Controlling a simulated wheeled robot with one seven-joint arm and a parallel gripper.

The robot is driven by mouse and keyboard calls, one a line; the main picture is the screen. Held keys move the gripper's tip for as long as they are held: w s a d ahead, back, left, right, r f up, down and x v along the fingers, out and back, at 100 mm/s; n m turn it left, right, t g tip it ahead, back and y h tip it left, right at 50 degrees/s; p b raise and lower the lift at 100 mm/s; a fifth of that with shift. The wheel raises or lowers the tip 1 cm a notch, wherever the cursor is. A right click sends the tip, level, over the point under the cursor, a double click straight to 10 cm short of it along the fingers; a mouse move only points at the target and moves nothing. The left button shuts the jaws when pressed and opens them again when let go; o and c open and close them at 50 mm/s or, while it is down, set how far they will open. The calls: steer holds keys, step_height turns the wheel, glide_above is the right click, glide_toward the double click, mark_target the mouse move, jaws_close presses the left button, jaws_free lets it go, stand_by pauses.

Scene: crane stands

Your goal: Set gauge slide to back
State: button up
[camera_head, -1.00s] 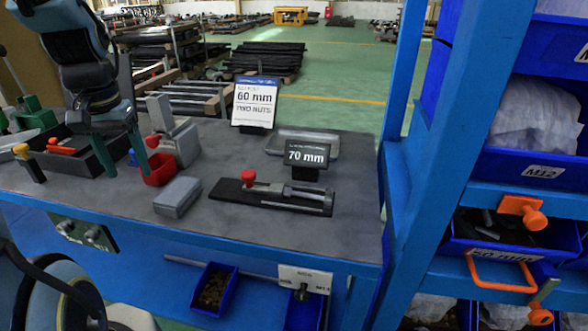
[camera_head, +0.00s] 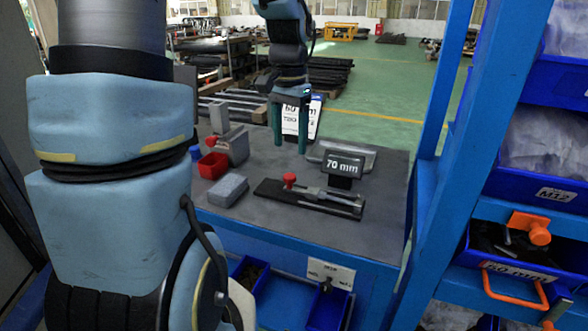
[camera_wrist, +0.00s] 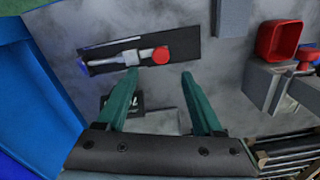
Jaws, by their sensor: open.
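The gauge slide is a black base (camera_head: 268,188) with a metal rail and a red knob (camera_head: 290,180), lying on the grey bench right of the middle. The knob is near the left end of the rail. A display (camera_head: 345,164) behind it reads 70 mm. My gripper (camera_head: 291,150) is open and empty above the back of the bench, behind the gauge and apart from it. In the wrist view the gauge base (camera_wrist: 185,45) and red knob (camera_wrist: 161,55) lie beyond my open green fingers (camera_wrist: 157,82).
A grey block (camera_head: 228,190), a red bin (camera_head: 212,166) and a grey fixture (camera_head: 235,147) stand left of the gauge. A sign (camera_head: 313,119) stands at the back. A blue rack post (camera_head: 478,165) rises at the right. Bare bench (camera_head: 385,205) lies right of the gauge.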

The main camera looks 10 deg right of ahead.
mark_target(290, 175)
step_height(290, 175, down, 8)
steer(key=shift+f+p, duration=0.1)
steer(key=shift+p, duration=0.35)
jaws_close()
stand_by(0.4)
stand_by(0.9)
